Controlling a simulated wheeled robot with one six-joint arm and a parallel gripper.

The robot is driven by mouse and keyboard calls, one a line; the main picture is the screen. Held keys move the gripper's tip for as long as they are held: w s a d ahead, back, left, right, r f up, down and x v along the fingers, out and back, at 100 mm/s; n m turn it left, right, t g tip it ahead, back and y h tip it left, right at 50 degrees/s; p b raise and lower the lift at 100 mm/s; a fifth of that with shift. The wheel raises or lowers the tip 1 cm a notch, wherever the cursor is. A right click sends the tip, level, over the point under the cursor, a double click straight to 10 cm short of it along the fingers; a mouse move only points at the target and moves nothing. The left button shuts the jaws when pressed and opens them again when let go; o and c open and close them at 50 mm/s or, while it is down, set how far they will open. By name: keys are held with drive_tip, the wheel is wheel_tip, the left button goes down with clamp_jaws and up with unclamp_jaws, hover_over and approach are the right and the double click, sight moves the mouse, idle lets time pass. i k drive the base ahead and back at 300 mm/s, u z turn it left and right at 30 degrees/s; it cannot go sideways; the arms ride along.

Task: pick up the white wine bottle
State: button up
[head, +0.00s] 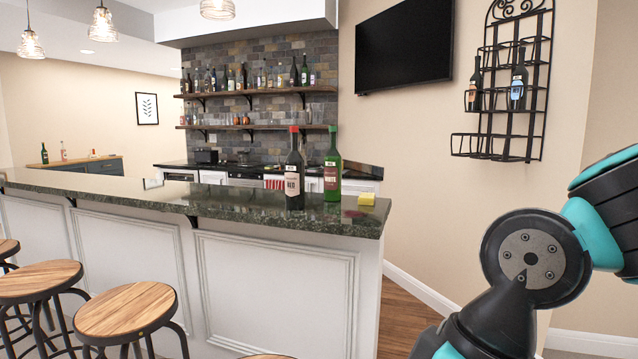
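Two wine bottles stand upright, close together, near the right end of the bar counter (225,201) in the head view. The green glass bottle with a green top (333,168) is on the right and fits the white wine bottle, though its label is too small to read. The dark bottle with a red top (294,170) stands just left of it, with a pale label that seems to read "RED". My arm shows at the right edge, apart from the counter and both bottles. My gripper is outside the view.
Wooden stools (125,311) stand along the counter's front. A wall wine rack (507,95) holds two bottles, and shelves (255,91) at the back hold several more. Floor (403,315) shows right of the counter.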

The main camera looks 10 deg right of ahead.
sight(332, 160)
drive_tip(key=z, duration=0.25)
drive_tip(key=k, duration=0.35)
drive_tip(key=z, duration=1.05)
drive_tip(key=k, duration=1)
drive_tip(key=z, duration=0.65)
drive_tip(key=i, duration=1.6)
drive_tip(key=u, duration=0.45)
drive_tip(key=i, duration=2.05)
drive_tip(key=u, duration=1)
drive_tip(key=i, duration=1.1)
drive_tip(key=u, duration=1.85)
drive_tip(key=i, duration=0.8)
drive_tip(key=u, duration=0.6)
